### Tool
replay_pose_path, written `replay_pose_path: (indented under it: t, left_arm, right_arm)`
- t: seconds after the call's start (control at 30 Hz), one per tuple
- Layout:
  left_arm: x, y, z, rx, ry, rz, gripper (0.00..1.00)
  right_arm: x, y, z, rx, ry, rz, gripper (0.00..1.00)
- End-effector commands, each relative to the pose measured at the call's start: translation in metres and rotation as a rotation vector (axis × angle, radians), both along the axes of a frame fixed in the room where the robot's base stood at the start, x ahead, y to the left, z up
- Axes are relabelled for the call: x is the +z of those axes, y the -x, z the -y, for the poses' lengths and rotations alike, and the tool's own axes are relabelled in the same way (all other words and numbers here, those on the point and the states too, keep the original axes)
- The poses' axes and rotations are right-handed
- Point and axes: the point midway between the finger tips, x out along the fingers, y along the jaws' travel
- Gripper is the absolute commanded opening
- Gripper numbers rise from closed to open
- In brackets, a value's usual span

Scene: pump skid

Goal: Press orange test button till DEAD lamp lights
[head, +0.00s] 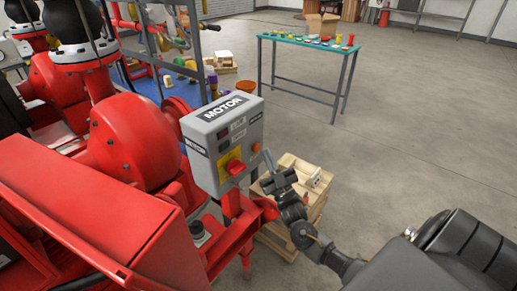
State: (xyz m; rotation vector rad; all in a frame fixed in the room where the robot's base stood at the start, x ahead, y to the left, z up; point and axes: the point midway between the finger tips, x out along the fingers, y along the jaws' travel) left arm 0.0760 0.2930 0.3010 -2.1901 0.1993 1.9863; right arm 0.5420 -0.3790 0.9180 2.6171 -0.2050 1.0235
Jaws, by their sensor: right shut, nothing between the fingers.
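The grey control box (205,160) labelled MOTOR stands on a red post at the skid. The small round orange button (256,148) is on the right part of its front face. A red rotary handle (235,167) sits on a yellow plate at the lower front. Small dark indicator windows (223,134) are on the upper left of the front; I cannot tell which is the DEAD lamp or whether it is lit. My right gripper (267,158) is shut and empty, its tips just below and right of the orange button; contact cannot be told. My left gripper is not in view.
Red pump casings (135,140) and a red guard (75,215) fill the left. A wooden crate stack (310,190) stands behind my right gripper. A teal-topped table (305,42) with small items stands farther back. The floor at right is clear.

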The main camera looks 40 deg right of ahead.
Motion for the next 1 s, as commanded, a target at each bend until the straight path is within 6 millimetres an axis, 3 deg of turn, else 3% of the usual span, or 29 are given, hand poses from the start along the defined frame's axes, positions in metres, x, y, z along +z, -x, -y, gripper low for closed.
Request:
replay_pose_path:
  t: [1.0]
  left_arm:
    - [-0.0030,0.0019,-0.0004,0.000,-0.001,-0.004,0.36]
  right_arm:
    - [0.0001,-0.0078,-0.0026,0.000,0.000,0.000,0.00]
